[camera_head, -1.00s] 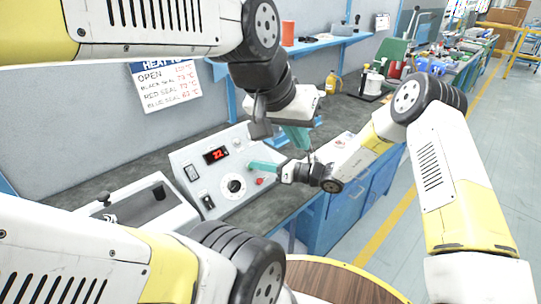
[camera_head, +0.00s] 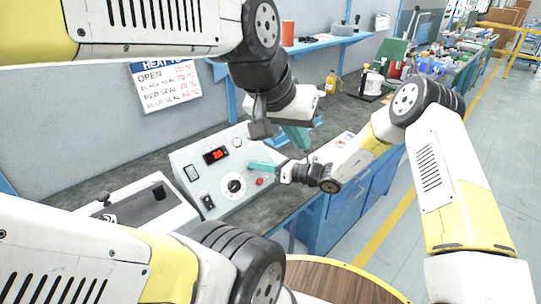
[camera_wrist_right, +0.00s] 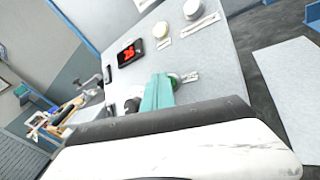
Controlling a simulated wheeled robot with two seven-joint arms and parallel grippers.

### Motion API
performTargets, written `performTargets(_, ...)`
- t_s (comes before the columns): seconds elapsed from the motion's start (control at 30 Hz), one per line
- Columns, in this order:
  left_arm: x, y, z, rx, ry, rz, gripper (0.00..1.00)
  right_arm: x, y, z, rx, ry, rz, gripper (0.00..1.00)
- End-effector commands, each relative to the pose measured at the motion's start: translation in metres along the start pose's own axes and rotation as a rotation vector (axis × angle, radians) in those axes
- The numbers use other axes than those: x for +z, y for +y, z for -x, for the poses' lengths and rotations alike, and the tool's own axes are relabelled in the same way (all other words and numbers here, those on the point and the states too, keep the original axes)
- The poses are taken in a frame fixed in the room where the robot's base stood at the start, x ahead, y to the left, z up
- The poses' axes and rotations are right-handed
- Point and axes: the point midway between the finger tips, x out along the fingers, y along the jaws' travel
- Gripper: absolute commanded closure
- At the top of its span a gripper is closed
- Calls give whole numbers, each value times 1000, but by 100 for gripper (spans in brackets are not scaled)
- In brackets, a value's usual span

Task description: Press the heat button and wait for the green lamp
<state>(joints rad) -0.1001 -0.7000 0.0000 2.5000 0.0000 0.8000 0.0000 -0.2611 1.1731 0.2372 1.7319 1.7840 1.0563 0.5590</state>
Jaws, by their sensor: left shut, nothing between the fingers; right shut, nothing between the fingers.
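The grey control panel (camera_head: 190,168) stands on the bench. Its red digital display (camera_head: 215,155) is lit, in the mid-twenties. A pale round lamp (camera_head: 237,143) beside it shows no green glow. Below are a black dial (camera_head: 235,186) and a red button (camera_head: 260,181). My right gripper (camera_head: 259,166) is shut and empty, its teal fingertips at the panel face. My left gripper (camera_head: 298,138) is shut and empty, above and right of the panel.
A wall sign (camera_head: 166,84) lists heat values. A grey unit with a recess (camera_head: 142,209) sits left of the panel. A yellow bottle (camera_head: 331,82) and a black tray of bottles (camera_head: 370,90) stand further back. A round wooden table (camera_head: 335,285) is in front.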

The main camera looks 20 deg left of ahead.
Motion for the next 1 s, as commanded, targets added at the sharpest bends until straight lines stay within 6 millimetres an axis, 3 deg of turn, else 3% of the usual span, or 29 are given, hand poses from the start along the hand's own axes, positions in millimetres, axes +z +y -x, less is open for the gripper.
performTargets(0.7,0,0,0,0,0,0,100,8,9,12,0,1,0,100)
performTargets(1.0,0,0,0,0,0,0,100,23,23,32,0,0,1,100)
